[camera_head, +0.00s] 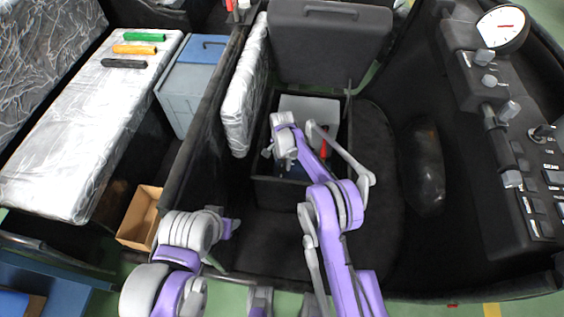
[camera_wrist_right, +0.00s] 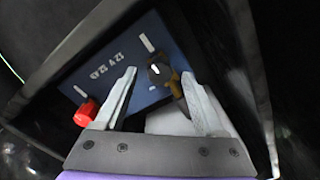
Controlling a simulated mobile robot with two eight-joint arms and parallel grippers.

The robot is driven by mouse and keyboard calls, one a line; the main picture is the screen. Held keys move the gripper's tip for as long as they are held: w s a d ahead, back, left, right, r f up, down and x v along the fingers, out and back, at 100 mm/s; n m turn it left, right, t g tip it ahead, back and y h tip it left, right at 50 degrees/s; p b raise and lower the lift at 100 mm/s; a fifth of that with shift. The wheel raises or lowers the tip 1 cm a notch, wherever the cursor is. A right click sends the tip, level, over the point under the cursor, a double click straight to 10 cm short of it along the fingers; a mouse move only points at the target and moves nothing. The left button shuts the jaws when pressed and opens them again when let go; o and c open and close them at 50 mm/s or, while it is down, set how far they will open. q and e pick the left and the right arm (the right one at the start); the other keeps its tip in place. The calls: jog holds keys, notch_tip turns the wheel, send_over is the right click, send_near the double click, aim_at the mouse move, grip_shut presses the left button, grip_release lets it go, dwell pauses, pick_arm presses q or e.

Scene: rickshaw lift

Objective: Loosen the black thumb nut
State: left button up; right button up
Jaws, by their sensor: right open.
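The black thumb nut (camera_wrist_right: 160,72) sits on a brass-coloured clamp (camera_wrist_right: 175,84) on the dark blue battery top (camera_wrist_right: 112,72), in the right wrist view. My right gripper (camera_wrist_right: 160,84) is open, with one finger on each side of the nut; whether either finger touches it I cannot tell. In the head view my right gripper (camera_head: 268,152) reaches down into the black battery box (camera_head: 300,184), and my arm hides the nut there. My left arm is folded at the lower left; its gripper (camera_head: 228,228) is mostly hidden behind its own links.
A red terminal cap (camera_wrist_right: 86,113) stands on the battery's other side. The box walls (camera_wrist_right: 245,60) rise close around my right gripper. A silver-wrapped cushion (camera_head: 245,95) stands left of the box. A control panel with a gauge (camera_head: 502,28) is at right.

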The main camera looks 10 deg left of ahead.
jog(key=shift+f, duration=0.75)
grip_shut()
